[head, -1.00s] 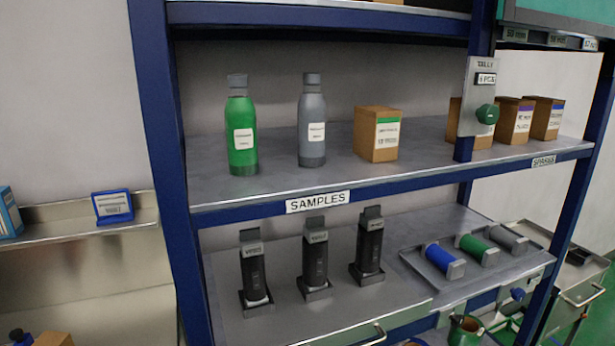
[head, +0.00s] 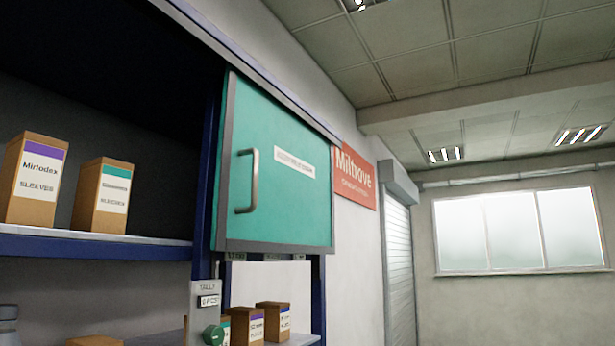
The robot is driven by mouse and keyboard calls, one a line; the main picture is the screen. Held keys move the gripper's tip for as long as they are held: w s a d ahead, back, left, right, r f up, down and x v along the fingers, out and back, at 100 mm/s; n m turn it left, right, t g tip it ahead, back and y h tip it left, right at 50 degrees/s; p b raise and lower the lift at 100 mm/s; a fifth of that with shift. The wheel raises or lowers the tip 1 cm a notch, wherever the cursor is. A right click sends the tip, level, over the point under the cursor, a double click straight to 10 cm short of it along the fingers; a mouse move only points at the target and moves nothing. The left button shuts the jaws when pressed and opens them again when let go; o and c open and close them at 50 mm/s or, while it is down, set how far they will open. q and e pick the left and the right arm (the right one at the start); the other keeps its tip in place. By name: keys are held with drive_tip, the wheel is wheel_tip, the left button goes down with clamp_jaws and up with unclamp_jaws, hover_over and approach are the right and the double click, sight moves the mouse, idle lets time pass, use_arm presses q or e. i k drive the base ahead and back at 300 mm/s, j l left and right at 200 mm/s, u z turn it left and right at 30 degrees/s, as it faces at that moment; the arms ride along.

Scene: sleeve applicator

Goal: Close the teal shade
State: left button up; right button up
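The teal shade (head: 278,195) is a flat panel in a grey frame at the upper right of the blue shelf rack in the head view. It has a vertical metal bar handle (head: 250,182) near its left edge and a white label. It covers the right part of the top bay, and the bay to its left is open and dark. Neither of my grippers is in view.
A box with a purple band (head: 34,180) and a box with a green band (head: 102,198) stand on the upper shelf left of the shade. A tally plate with a green knob (head: 213,335) is below the shade. Several small boxes stand lower right.

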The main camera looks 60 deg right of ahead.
sight(274, 193)
drive_tip(key=z, duration=2)
drive_tip(key=i+j, duration=0.2)
drive_tip(key=i, duration=0.2)
